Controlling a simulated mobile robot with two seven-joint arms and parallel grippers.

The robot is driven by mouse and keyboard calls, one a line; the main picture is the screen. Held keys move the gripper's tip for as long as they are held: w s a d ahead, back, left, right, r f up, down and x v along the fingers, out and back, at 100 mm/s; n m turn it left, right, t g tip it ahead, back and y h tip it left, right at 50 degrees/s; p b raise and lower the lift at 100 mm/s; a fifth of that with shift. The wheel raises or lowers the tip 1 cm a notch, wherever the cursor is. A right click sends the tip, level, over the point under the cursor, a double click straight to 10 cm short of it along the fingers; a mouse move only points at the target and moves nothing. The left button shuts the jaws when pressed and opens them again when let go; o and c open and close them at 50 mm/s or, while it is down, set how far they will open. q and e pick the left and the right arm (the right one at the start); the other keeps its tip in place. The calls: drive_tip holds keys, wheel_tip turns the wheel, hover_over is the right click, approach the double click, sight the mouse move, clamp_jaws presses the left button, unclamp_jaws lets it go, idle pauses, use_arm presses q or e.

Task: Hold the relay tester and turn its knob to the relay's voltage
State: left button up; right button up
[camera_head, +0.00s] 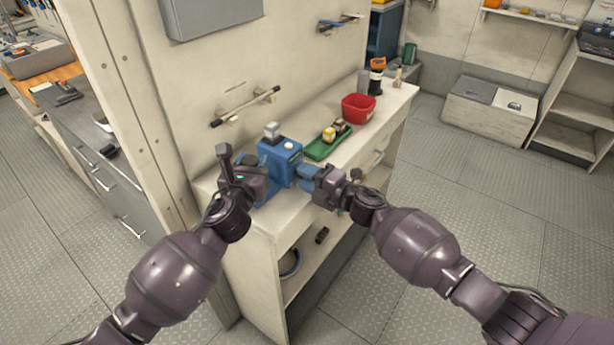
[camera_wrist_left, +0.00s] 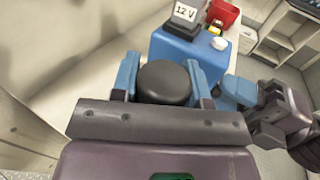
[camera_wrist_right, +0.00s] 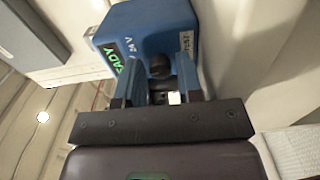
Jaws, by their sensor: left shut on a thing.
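The blue relay tester (camera_head: 276,153) stands at the near end of the bench top, between my grippers. A grey relay (camera_head: 271,131) sits on top of it; its label reads "12 V" in the left wrist view (camera_wrist_left: 185,13). A white round button (camera_head: 289,146) is beside it. My left gripper (camera_wrist_left: 165,78) is shut on the tester's black round grip (camera_wrist_left: 164,82). My right gripper (camera_wrist_right: 160,84) is open, its fingers on either side of the dark knob (camera_wrist_right: 158,66). The knob's pointer is not readable.
A green tray (camera_head: 318,154) with small relays lies behind the tester. The wall with a bar rack (camera_head: 245,107) rises close on the left. Open floor lies to the right.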

drive_tip(key=shift+d, duration=0.1)
drive_tip(key=v, duration=1.2)
use_arm(q)
drive_tip(key=o, duration=1.2)
drive_tip(key=shift+s, duration=0.1)
